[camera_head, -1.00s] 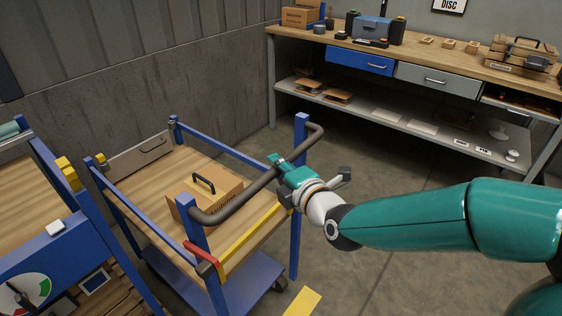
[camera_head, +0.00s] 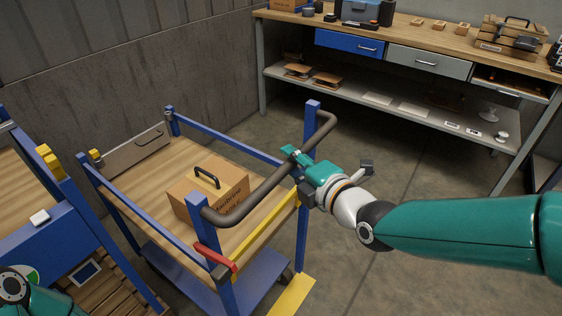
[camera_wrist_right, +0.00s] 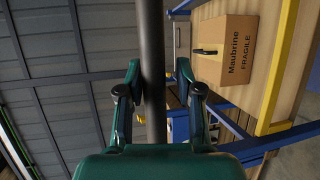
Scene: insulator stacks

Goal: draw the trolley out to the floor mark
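The blue-framed trolley (camera_head: 259,286) has a wooden top deck and a grey-brown handle bar (camera_head: 258,194) on its near side. My right gripper (camera_head: 298,159) is at the bar, toward its right end. In the right wrist view the bar (camera_wrist_right: 152,60) runs between the two fingers (camera_wrist_right: 156,82), which close around it; a thin gap seems to show on one side. The yellow floor mark (camera_head: 291,297) lies at the bottom, close beside the trolley's right front corner. My left gripper is out of view; only a teal part of my left arm shows at the lower left.
A carton (camera_head: 208,190) marked Maubrine FRAGILE rides on the top deck. A blue rack (camera_head: 75,240) stands close on the trolley's left. A workbench (camera_head: 430,45) stands at the back right and a grey wall behind. Floor between trolley and bench is clear.

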